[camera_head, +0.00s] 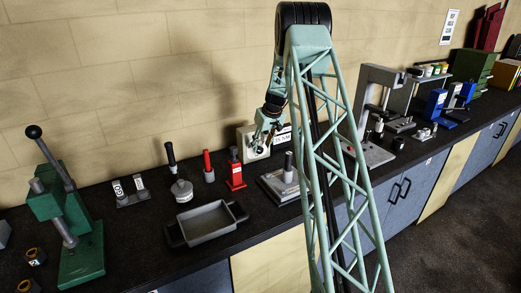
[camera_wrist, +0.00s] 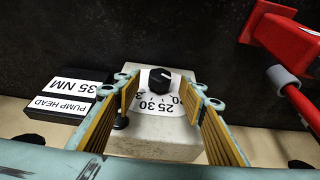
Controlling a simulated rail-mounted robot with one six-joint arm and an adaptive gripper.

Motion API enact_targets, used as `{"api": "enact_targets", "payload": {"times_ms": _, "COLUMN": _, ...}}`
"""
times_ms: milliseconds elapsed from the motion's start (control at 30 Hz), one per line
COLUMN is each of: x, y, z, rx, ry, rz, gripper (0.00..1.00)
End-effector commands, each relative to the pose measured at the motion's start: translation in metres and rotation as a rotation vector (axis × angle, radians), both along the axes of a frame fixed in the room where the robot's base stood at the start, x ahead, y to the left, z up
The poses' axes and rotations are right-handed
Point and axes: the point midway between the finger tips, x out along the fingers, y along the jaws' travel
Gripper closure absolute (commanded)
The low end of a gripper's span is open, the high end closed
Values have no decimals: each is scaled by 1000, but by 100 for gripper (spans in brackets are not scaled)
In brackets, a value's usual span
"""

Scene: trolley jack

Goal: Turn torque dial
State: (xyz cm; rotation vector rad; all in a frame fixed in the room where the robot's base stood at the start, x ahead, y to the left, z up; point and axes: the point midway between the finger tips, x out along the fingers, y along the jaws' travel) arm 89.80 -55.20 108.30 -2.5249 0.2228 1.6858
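The torque dial is a black round knob (camera_wrist: 160,80) with a white pointer mark. It sits on a white scale plate (camera_wrist: 158,104) with numbers such as 25 and 30, upside down in the wrist view. The plate is on a pale grey box (camera_wrist: 150,138), which also shows in the head view (camera_head: 248,139), partly behind my gripper (camera_head: 264,136). In the wrist view my gripper (camera_wrist: 164,86) is open, its two fingers on either side of the knob with gaps visible. I cannot tell how far the fingertips are from the plate.
A sign reading 35 NM and PUMP HEAD (camera_wrist: 72,98) stands beside the box. A red tool (camera_wrist: 285,45) is close on the other side. On the black bench are a grey tray (camera_head: 207,222), a green press (camera_head: 75,225) and a grey stand (camera_head: 375,110).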

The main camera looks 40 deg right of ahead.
Motion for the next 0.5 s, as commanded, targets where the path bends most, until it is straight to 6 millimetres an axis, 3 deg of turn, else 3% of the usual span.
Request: {"api": "enact_targets", "payload": {"times_ms": 500, "x": 12, "y": -2, "z": -31, "rx": 0, "ry": 0, "rz": 0, "gripper": 62}}
